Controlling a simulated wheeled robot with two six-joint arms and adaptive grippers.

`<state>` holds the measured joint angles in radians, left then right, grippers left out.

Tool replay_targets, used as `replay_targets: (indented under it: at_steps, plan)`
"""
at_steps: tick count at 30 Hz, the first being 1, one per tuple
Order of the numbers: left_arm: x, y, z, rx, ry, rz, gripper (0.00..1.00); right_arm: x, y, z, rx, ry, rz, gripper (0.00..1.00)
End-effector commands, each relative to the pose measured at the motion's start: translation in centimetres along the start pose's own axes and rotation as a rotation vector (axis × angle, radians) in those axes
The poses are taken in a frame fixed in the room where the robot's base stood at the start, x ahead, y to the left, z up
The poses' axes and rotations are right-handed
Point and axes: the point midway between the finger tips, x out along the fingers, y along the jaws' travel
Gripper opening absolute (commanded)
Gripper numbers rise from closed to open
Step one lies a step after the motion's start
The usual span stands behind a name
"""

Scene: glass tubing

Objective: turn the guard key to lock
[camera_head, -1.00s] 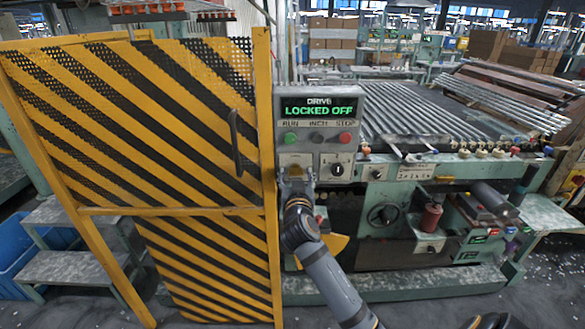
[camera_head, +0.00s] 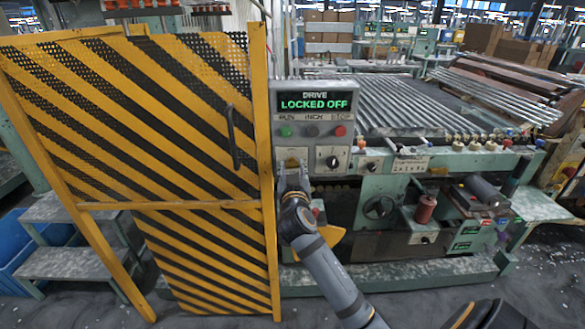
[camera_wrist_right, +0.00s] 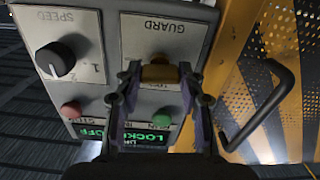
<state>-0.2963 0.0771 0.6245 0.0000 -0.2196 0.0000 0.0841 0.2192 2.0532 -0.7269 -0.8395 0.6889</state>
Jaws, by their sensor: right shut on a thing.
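The guard key (camera_wrist_right: 160,73) is a yellow-brown piece on the grey control panel (camera_head: 312,103), beside the upside-down GUARD label in the right wrist view. My right gripper (camera_wrist_right: 160,76) is shut on it, with one finger on each side. In the head view the right gripper (camera_head: 292,173) reaches the panel's lower left, and the key is mostly hidden there. The display (camera_head: 313,103) reads DRIVE, LOCKED OFF in green. My left gripper is not in view.
The yellow-and-black striped guard door (camera_head: 150,130) stands close left of the panel, its black handle (camera_wrist_right: 265,110) near my right gripper. A black speed knob (camera_head: 332,162) is right of the key. Green and red buttons sit above. The machine extends right.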

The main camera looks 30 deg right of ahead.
Motion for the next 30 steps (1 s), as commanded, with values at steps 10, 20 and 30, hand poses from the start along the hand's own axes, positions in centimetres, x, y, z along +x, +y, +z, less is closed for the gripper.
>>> replay_targets:
  at_steps: [10, 20, 30]
  plan:
    - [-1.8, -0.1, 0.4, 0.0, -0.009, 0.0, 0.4, 0.0, 0.0, -0.2, -0.295, -0.003, -0.001, 0.08]
    - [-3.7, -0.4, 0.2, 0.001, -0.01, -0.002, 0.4, 0.0, 0.0, -0.2, -0.61, -0.003, -0.001, 0.08]
    - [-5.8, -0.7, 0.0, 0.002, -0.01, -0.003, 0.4, 0.0, 0.1, -0.2, -0.934, -0.004, -0.001, 0.08]
